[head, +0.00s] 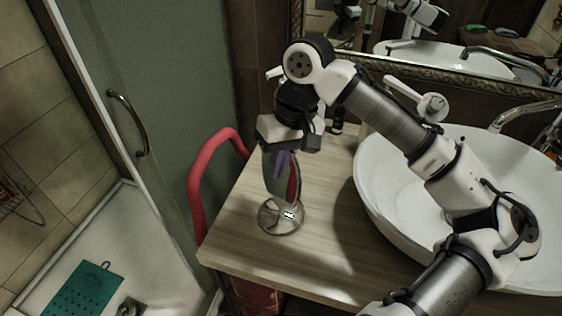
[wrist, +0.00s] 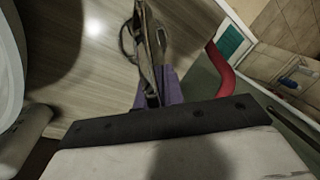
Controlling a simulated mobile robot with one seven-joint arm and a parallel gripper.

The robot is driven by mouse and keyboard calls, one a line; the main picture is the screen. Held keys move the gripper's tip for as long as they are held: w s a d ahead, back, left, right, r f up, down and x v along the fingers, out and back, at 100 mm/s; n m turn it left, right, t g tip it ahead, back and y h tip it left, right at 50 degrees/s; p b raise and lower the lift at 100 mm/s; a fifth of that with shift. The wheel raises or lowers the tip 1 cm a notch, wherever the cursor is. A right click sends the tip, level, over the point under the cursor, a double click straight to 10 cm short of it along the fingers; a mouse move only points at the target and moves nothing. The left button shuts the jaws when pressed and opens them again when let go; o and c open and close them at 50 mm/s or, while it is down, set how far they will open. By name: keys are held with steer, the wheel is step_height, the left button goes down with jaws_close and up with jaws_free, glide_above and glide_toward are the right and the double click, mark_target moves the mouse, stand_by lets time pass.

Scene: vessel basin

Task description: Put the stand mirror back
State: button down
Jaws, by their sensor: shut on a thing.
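The stand mirror (head: 285,182) is an oval mirror on a round, shiny base, upright at the left part of the wooden counter. My gripper (head: 281,162) comes down from above and is shut on its upper part, with purple fingertips showing at the glass. The base appears on or just above the counter; I cannot tell which. In the wrist view the stand mirror (wrist: 148,48) shows nearly edge-on beyond the purple fingers (wrist: 168,85). My gripper's body hides the mirror's top.
The wooden counter (head: 245,245) has bare room around the mirror. A white round basin (head: 385,205) stands to the right, under my arm. A red curved rail (head: 197,190) runs along the counter's left side. A framed wall mirror (head: 380,65) is behind, a glass shower door (head: 190,90) at left.

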steer(key=shift+f, duration=0.1)
steer(key=c, duration=1.5)
jaws_free()
steer(key=v, duration=1.2)
steer(key=shift+b, duration=0.4)
